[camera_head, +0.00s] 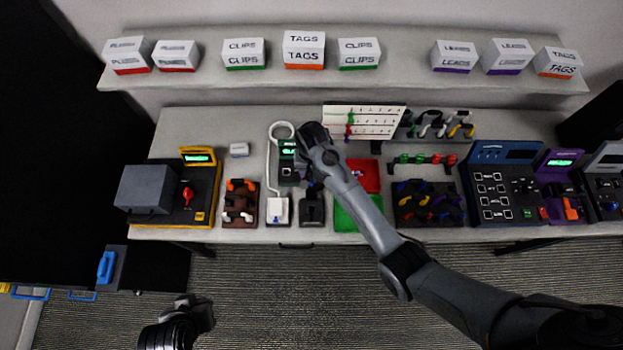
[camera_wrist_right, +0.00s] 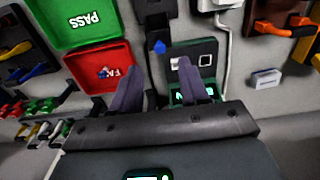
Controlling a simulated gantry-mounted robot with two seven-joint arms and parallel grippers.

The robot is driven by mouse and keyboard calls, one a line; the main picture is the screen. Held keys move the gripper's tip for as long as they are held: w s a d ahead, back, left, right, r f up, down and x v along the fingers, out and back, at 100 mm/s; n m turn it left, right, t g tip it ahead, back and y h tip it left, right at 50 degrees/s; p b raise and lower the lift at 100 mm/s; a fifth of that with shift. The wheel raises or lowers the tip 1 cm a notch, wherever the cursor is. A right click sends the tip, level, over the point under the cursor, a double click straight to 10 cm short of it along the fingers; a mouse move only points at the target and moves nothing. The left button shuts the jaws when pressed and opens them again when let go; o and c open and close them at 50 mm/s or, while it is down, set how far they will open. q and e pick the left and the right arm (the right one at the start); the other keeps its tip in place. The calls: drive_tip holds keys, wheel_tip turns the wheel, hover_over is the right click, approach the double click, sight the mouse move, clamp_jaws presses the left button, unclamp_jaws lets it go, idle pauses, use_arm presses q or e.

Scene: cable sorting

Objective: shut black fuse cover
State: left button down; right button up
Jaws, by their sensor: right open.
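A small dark tester with a lit green screen (camera_head: 287,150) stands left of centre on the table. In the right wrist view its dark panel (camera_wrist_right: 206,46) carries a pale grey piece and a small square, and the green screen (camera_wrist_right: 190,93) is partly behind a finger. I cannot tell which part is the fuse cover or whether it is shut. My right gripper (camera_wrist_right: 158,66) is open and empty, its fingers pointing over the tester's edge; in the head view it is largely hidden by my wrist. My left gripper (camera_head: 203,312) is low at the front, away from the table; its jaws are unclear.
A black block (camera_head: 312,209) and a white holder (camera_head: 278,211) with a white cable stand in front of the tester. Red (camera_head: 365,175) and green (camera_head: 352,216) trays lie to the right. A yellow-edged machine (camera_head: 205,195) is left. Labelled boxes line the back shelf.

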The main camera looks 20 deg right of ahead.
sight(312, 183)
wheel_tip(312, 183, down, 7)
drive_tip(key=shift+r, duration=0.2)
idle(0.3)
clamp_jaws()
